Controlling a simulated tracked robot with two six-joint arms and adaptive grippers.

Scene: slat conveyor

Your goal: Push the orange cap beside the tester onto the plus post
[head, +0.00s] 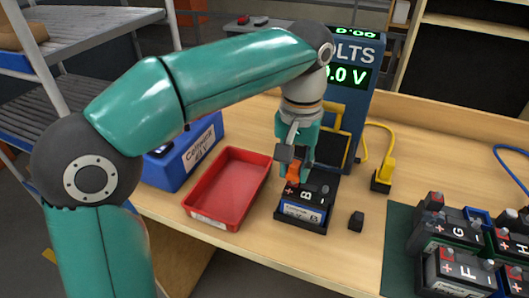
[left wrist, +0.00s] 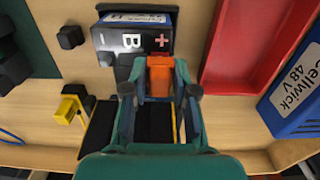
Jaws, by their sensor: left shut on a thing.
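The orange cap (head: 293,172) is held between the fingers of my left gripper (head: 296,163). In the left wrist view the cap (left wrist: 160,76) sits between the two fingertips (left wrist: 158,88). Battery B (head: 305,193) lies in a black tray in front of the tester (head: 353,60), with its plus mark on the left in the head view. The cap is at the plus end of battery B, close behind the plus mark. The plus post is hidden by the cap and fingers, and I cannot tell whether they touch. My right gripper is out of view.
A red tray (head: 230,187) and a blue Cellwick box (head: 190,155) stand to the left. A small black cap (head: 356,221) lies right of battery B. A yellow plug (head: 384,174) stands behind it. Several batteries (head: 455,265) sit on a dark mat at right.

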